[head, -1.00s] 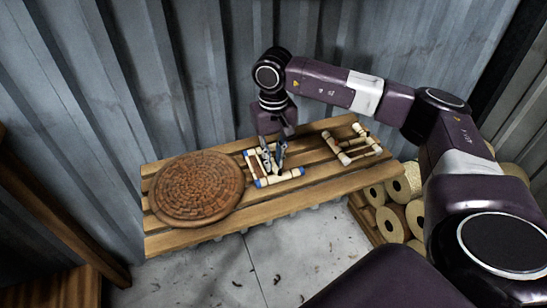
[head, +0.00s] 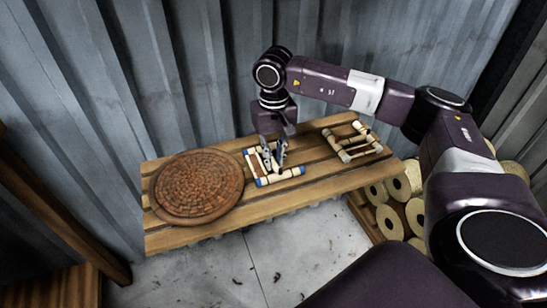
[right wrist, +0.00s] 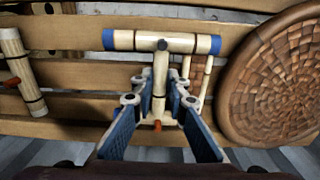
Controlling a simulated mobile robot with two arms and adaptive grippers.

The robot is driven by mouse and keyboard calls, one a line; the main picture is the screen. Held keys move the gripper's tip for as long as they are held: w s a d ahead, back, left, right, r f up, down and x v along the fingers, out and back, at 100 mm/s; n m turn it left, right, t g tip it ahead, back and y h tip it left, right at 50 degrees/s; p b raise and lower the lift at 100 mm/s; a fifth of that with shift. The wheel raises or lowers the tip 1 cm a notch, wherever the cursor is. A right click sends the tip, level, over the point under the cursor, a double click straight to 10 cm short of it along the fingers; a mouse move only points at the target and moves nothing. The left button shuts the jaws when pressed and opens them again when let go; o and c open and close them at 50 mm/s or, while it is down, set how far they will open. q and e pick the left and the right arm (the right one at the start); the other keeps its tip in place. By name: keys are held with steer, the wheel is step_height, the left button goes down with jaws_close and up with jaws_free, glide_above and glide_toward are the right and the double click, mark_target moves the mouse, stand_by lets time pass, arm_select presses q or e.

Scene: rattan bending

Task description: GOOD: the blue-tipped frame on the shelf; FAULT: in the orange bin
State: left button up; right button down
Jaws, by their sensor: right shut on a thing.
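The blue-tipped frame (head: 283,177) lies on the slatted wooden bench near its middle. My right gripper (head: 274,163) is over this frame, pointing down, with its fingers closed in on one of its bars. In the right wrist view the frame's blue-ended bar (right wrist: 163,41) runs across the top, and the fingers (right wrist: 160,106) stand on either side of a pale bar that meets it. A second frame (head: 350,144), with pale ends, lies to the right on the bench. I see no orange bin. My left gripper is not in view.
A round woven brown mat (head: 197,187) lies on the left of the bench (head: 290,201), close to the blue-tipped frame. Rolls of pale material (head: 389,222) are stacked at the right below the bench. A corrugated metal wall (head: 205,75) stands close behind.

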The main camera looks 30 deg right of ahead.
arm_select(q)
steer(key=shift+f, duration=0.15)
arm_select(e)
steer(key=shift+f, duration=0.2)
steer(key=c, duration=1.8)
jaws_free()
